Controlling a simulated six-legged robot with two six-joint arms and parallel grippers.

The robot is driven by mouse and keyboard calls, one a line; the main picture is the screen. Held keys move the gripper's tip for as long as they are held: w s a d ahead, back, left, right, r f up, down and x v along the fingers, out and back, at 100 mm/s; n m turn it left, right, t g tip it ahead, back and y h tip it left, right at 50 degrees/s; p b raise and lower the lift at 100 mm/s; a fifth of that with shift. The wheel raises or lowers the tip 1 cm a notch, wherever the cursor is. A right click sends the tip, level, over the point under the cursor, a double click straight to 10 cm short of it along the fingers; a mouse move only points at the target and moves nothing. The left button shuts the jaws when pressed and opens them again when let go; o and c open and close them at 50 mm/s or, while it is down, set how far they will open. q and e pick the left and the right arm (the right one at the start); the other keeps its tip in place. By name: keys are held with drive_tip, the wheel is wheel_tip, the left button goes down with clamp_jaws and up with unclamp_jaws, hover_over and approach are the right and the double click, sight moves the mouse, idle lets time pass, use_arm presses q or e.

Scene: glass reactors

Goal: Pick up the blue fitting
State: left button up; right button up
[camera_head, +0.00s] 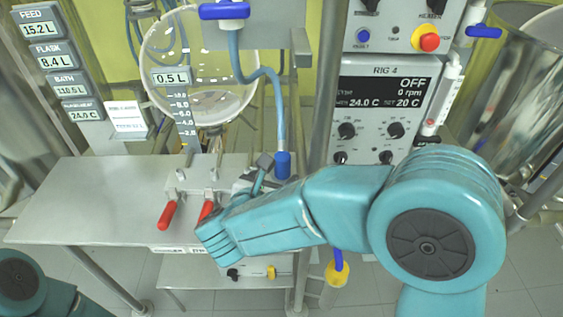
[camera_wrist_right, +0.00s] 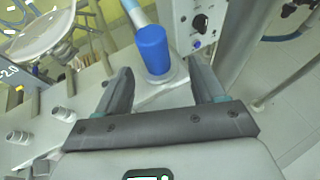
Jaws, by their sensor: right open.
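The blue fitting (camera_head: 283,165) is a small blue cylinder at the lower end of a light-blue hose, at the right end of the grey bench top. In the right wrist view the blue fitting (camera_wrist_right: 154,50) stands nearly upright on a round metal base, ahead of my gripper. My right gripper (camera_wrist_right: 162,72) is open, with one finger to each side of the fitting's line; contact is not visible. In the head view the right gripper (camera_head: 260,172) is partly hidden by my own wrist, just left of the fitting. My left gripper is out of view.
Red-handled valves (camera_head: 168,214) stand on the bench (camera_head: 90,200) left of my right gripper. A round glass vessel (camera_head: 200,65) hangs behind. The RIG 4 control panel (camera_head: 380,105) and a metal post (camera_head: 322,90) stand to the right. The bench's left part is clear.

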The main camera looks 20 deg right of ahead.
sight(282, 172)
drive_tip(key=x, duration=0.8)
drive_tip(key=shift+w, duration=0.4)
drive_tip(key=shift+a+r, duration=0.1)
drive_tip(key=c, duration=1.2)
drive_tip(key=shift+c, duration=0.2)
wheel_tip(282, 172, up, 20)
drive_tip(key=p, duration=1.4)
